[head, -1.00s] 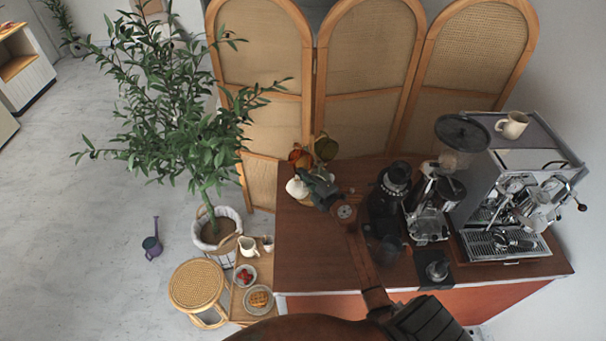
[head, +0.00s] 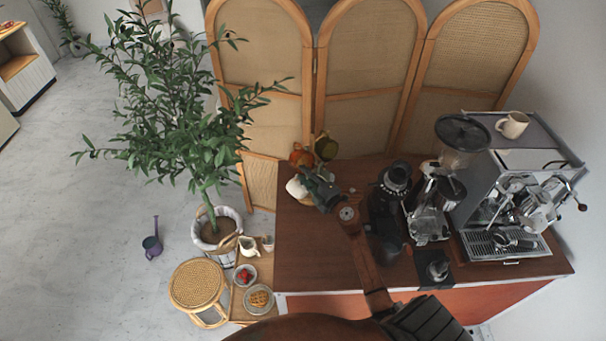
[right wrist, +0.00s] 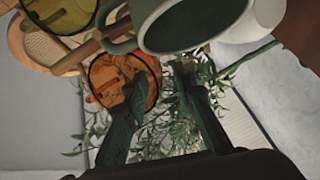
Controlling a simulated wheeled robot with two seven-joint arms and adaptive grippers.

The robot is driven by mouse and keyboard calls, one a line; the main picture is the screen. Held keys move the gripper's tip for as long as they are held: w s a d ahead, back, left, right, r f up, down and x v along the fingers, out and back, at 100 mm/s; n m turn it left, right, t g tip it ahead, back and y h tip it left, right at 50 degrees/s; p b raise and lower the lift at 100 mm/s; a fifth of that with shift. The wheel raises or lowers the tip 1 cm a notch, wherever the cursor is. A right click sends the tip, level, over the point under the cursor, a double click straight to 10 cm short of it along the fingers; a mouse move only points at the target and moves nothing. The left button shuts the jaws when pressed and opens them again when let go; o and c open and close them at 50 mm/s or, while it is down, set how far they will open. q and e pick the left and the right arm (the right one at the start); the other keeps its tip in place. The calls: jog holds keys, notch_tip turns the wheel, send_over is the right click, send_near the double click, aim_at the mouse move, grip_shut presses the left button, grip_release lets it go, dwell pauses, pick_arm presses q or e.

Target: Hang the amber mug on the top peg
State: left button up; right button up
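The amber mug (head: 301,156), orange and glassy, is at the mug stand on the counter's far left corner. It also shows in the right wrist view (right wrist: 128,78), beside the wooden post (right wrist: 88,45); whether its handle sits on a peg is hidden. My right gripper (head: 314,181) is just in front of the stand. My left gripper is out of view.
An olive mug (head: 326,147), a white mug (head: 296,188) and a dark green mug (right wrist: 190,22) crowd the stand. The grinder (head: 391,190) and espresso machine (head: 515,200) stand to the right. A cane screen (head: 365,60) is behind, a plant (head: 190,130) left.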

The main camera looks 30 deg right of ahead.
jog(key=s+r, duration=0.1)
jog(key=s, duration=1)
jog(key=shift+d, duration=0.15)
